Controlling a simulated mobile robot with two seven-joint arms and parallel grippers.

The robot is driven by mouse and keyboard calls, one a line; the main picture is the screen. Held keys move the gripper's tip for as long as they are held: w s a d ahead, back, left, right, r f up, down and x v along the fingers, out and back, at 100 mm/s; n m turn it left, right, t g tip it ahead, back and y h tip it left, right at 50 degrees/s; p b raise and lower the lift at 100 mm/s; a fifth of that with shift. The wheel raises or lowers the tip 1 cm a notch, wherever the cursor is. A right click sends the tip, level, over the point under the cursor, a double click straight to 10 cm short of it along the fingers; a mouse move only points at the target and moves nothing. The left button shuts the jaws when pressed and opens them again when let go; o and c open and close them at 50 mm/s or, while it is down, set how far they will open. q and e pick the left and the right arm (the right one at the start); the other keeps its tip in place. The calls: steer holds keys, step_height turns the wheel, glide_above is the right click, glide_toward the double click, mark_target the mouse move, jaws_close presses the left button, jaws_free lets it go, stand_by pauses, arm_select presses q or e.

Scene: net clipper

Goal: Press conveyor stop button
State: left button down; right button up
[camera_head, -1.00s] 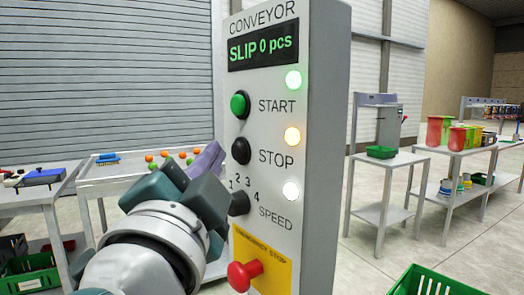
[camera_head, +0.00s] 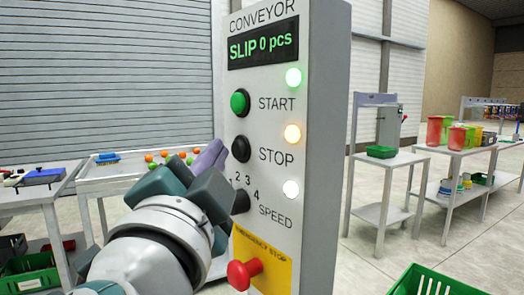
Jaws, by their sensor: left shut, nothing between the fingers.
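The conveyor control panel (camera_head: 312,150) stands upright in the middle of the head view. Its black stop button (camera_head: 241,149) sits below the green start button (camera_head: 240,102) and above the dark speed knob (camera_head: 241,201). The red emergency stop (camera_head: 243,273) is on a yellow plate at the bottom. My left gripper (camera_head: 216,153) is shut and empty, with its purple fingertips just left of the stop button. I cannot tell whether they touch it; a small gap seems to show. The gripper body partly hides the speed scale. My right gripper is not in view.
The display (camera_head: 263,47) reads "SLIP 0 pcs", and green, amber and white lamps glow on the panel. A table (camera_head: 88,187) with small orange and green balls stands behind my left arm. A green crate (camera_head: 436,282) is at the lower right.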

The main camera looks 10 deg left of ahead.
arm_select(q)
steer(key=shift+w+d, duration=0.15)
steer(key=shift+w+d+b, duration=0.3)
steer(key=shift+w, duration=0.05)
stand_by(0.8)
steer(key=shift+s+a, duration=0.6)
steer(key=shift+s, duration=0.05)
steer(key=shift+s+a+p, duration=0.3)
steer(key=shift+s+a, duration=1.4)
steer(key=shift+s, duration=0.15)
